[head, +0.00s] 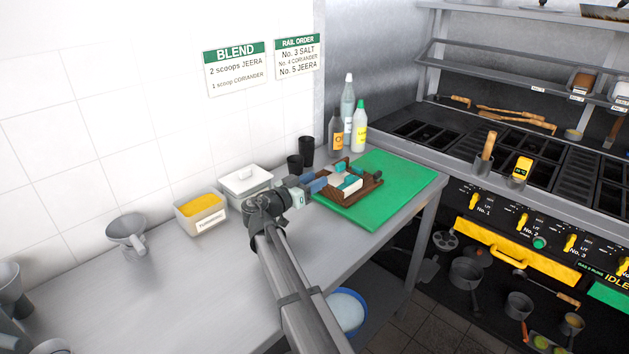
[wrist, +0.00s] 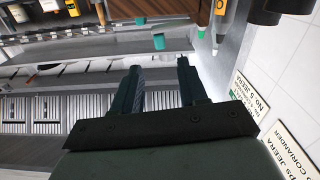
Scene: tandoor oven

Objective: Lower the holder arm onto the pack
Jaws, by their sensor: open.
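A brown wooden holder (head: 372,189) stands on the green board, and a white pack with teal marks (head: 346,183) lies in it. A small teal-tipped upright piece (head: 341,167) rises at the back of the holder; I cannot tell for certain whether it is the holder arm. My gripper (head: 322,181) is open at the left side of the holder, close to the pack. Its dark fingers (wrist: 157,64) stand apart with nothing visibly between them in the wrist view. A small teal piece (wrist: 158,42) shows just beyond them. Contact with the holder cannot be made out.
The green board (head: 402,181) lies on the steel counter (head: 205,290). Bottles (head: 359,126) and dark cups (head: 306,150) stand behind it.

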